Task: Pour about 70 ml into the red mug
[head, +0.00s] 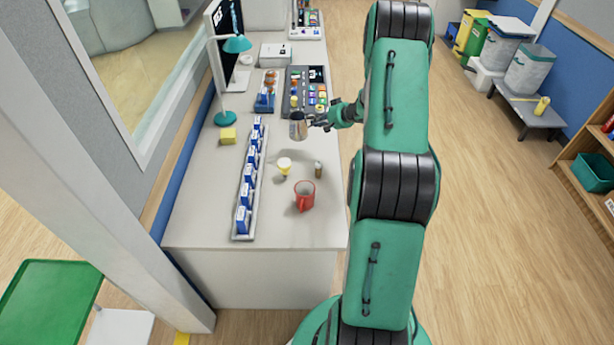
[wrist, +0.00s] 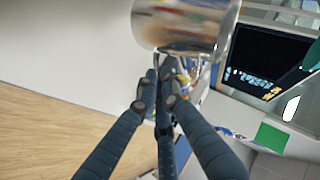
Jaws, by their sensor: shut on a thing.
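The red mug (head: 305,196) stands upright on the white table near its front end, with its handle toward the front. A shiny metal pitcher (head: 298,126) is held by my gripper (head: 318,121) above the table, farther back than the mug. In the wrist view the metal pitcher (wrist: 185,24) fills the top middle, and my gripper's dark fingers (wrist: 160,90) are closed at its near side, on what seems to be the handle. The pitcher looks roughly upright in the head view. Its contents cannot be seen, and neither can the mug's fill level.
Near the mug are a small yellow-and-white cup-like item (head: 284,167) and a small brown shaker-like item (head: 318,170). A tray of blue-and-white boxes (head: 247,190) runs along the left. The table's front right corner is clear.

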